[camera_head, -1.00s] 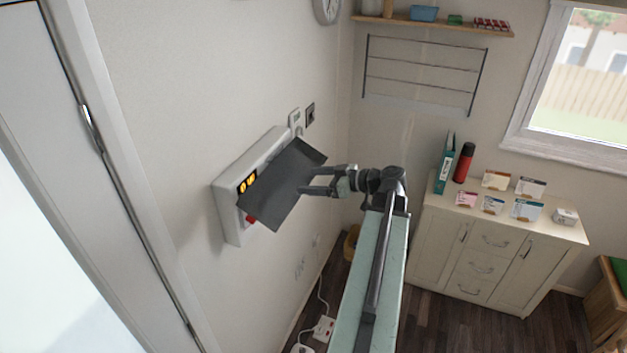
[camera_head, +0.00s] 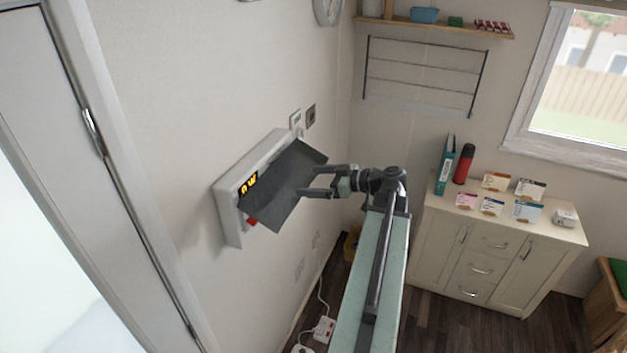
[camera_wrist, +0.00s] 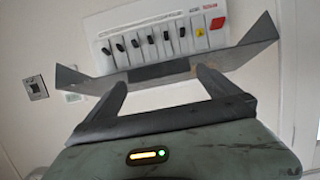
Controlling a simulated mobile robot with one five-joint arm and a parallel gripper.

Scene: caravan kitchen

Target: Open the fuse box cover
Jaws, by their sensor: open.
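The white fuse box (camera_head: 229,204) is on the wall left of centre in the head view. Its dark grey cover (camera_head: 285,185) stands out from the box, swung open and tilted. In the wrist view the cover (camera_wrist: 165,72) spans the picture in front of my fingers, and the box (camera_wrist: 150,22) shows a row of black switches and a red one beyond it. My gripper (camera_head: 303,182) is open, its fingertips at the cover's right edge. It also shows in the wrist view (camera_wrist: 165,85). I cannot tell whether the fingers touch the cover.
A wall switch (camera_wrist: 36,88) and sockets are near the box. A cabinet (camera_head: 500,250) with cards, a red flask (camera_head: 463,164) and a teal binder (camera_head: 445,165) stands at the right. A door frame (camera_head: 110,150) is at the left. A power strip (camera_head: 324,329) lies on the floor.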

